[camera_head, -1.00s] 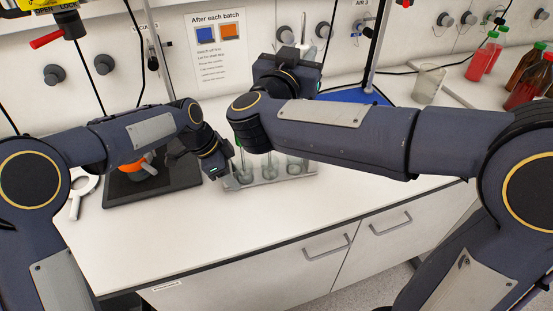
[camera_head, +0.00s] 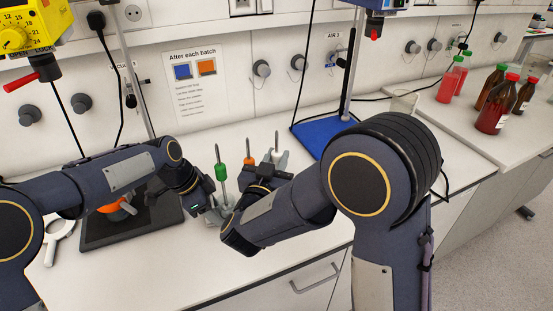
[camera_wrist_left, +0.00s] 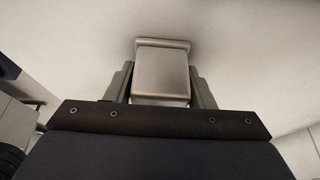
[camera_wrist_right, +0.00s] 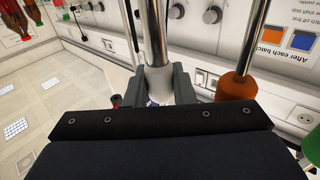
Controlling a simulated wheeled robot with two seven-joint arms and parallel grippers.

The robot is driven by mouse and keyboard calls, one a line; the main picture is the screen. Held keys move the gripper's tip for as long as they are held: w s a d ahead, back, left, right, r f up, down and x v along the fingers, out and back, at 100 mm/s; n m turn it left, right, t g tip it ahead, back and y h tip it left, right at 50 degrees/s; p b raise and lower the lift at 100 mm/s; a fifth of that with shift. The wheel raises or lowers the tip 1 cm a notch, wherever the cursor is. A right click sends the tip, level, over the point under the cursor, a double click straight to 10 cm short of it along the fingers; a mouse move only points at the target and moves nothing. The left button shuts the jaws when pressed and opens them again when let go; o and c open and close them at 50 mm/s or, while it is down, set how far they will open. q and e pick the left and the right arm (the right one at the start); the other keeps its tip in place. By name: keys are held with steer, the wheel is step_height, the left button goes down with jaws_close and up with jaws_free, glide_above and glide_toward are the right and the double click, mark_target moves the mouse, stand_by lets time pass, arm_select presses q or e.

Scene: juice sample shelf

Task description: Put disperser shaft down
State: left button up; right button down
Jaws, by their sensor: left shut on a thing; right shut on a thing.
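The disperser shaft (camera_wrist_right: 157,70) is a bare metal rod with a wider metal collar. My right gripper (camera_wrist_right: 158,95) is shut on this collar in the right wrist view. In the head view the shaft (camera_head: 277,142) is upright at the rack's right side; its lower end is hidden, so I cannot tell whether it touches the rack. A green-collared shaft (camera_head: 221,172) and an orange-collared shaft (camera_head: 251,161) stand upright beside it. My left gripper (camera_wrist_left: 160,95) is shut on a metal block (camera_wrist_left: 161,70), seemingly the left end of the rack (camera_head: 216,212). My right arm hides much of the rack.
A dark plate (camera_head: 120,228) lies left on the bench, with a white ring-shaped tool (camera_head: 58,236) beside it. A blue stand base (camera_head: 322,136) is behind right. A beaker (camera_head: 403,103) and several red and brown bottles stand far right. The front bench strip is clear.

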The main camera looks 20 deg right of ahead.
steer(key=shift+f, duration=0.15)
steer(key=c, duration=1.2)
jaws_free()
steer(key=shift+f, duration=0.1)
steer(key=shift+c, duration=0.2)
steer(key=shift+r, duration=0.2)
steer(key=v, duration=1.2)
arm_select(q)
steer(key=o, duration=1.4)
steer(key=shift+c, duration=0.2)
